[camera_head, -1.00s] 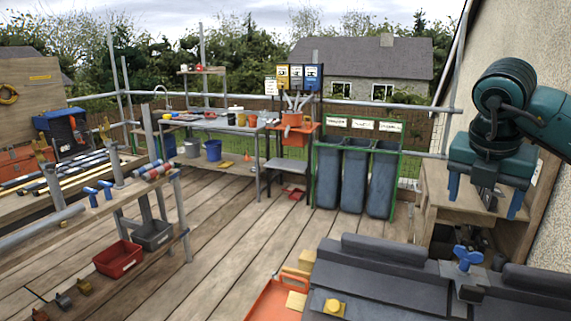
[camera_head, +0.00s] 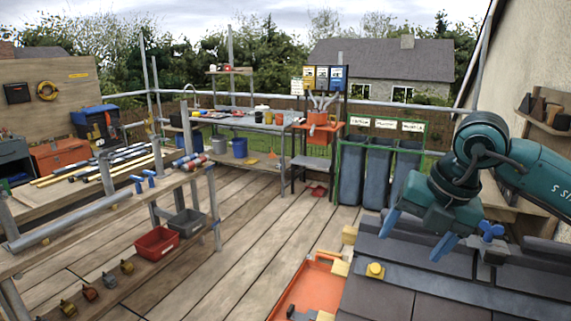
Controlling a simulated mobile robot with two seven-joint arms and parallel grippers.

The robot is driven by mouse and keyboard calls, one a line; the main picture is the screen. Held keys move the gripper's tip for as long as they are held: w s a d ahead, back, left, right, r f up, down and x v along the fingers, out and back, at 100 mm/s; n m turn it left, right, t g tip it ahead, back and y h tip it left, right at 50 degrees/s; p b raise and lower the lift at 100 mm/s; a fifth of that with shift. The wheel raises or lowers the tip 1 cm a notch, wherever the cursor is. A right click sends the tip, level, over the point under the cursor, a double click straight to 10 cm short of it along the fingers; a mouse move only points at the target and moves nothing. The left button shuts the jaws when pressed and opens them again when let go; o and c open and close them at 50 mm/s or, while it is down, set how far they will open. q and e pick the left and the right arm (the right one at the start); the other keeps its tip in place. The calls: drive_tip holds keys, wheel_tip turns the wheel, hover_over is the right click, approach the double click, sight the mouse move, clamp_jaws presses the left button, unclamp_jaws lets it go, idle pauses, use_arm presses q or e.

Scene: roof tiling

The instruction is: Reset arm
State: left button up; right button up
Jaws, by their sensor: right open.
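My right arm comes in from the right in teal. Its gripper (camera_head: 417,236), with two blue fingers spread apart, is open and empty. It hangs above the dark tiled roof section (camera_head: 440,275) at the lower right. My left gripper is not in the picture.
An orange tray (camera_head: 310,288) lies left of the roof, with a yellow piece (camera_head: 375,270) on the tiles nearby. A workbench (camera_head: 215,190) with red and grey bins stands left. Green-framed bins (camera_head: 378,172) stand behind. The middle deck (camera_head: 230,255) is clear.

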drive_tip(key=s+a+f+n+g+y, duration=0.1)
drive_tip(key=s+a+f+n+y, duration=0.15)
drive_tip(key=a+y, duration=0.7)
drive_tip(key=s+a+r+g+y, duration=0.1)
drive_tip(key=s+a+r+y, duration=0.2)
drive_tip(key=a, duration=0.4)
drive_tip(key=s+a+r+y, duration=0.3)
drive_tip(key=a, duration=0.5)
drive_tip(key=w+d+r+m+t+h, duration=0.1)
drive_tip(key=w+d+m+t+h, duration=0.45)
drive_tip(key=m+t, duration=1.3)
drive_tip(key=d+f+m+g+h, duration=0.4)
drive_tip(key=d+f+m+h, duration=0.75)
drive_tip(key=f, duration=0.45)
drive_tip(key=s+d+f+m+g, duration=0.1)
drive_tip(key=s+d+f+g, duration=0.1)
drive_tip(key=s+f+g, duration=0.6)
drive_tip(key=s+d+f+g, duration=0.3)
drive_tip(key=s+f+g, duration=0.1)
drive_tip(key=s+f, duration=0.75)
drive_tip(key=w+a+f+t+y, duration=0.2)
drive_tip(key=a+f+t, duration=0.3)
drive_tip(key=f, duration=0.4)
drive_tip(key=shift+w+a+t, duration=0.4)
drive_tip(key=shift+w+t, duration=0.15)
drive_tip(key=shift+w, duration=0.1)
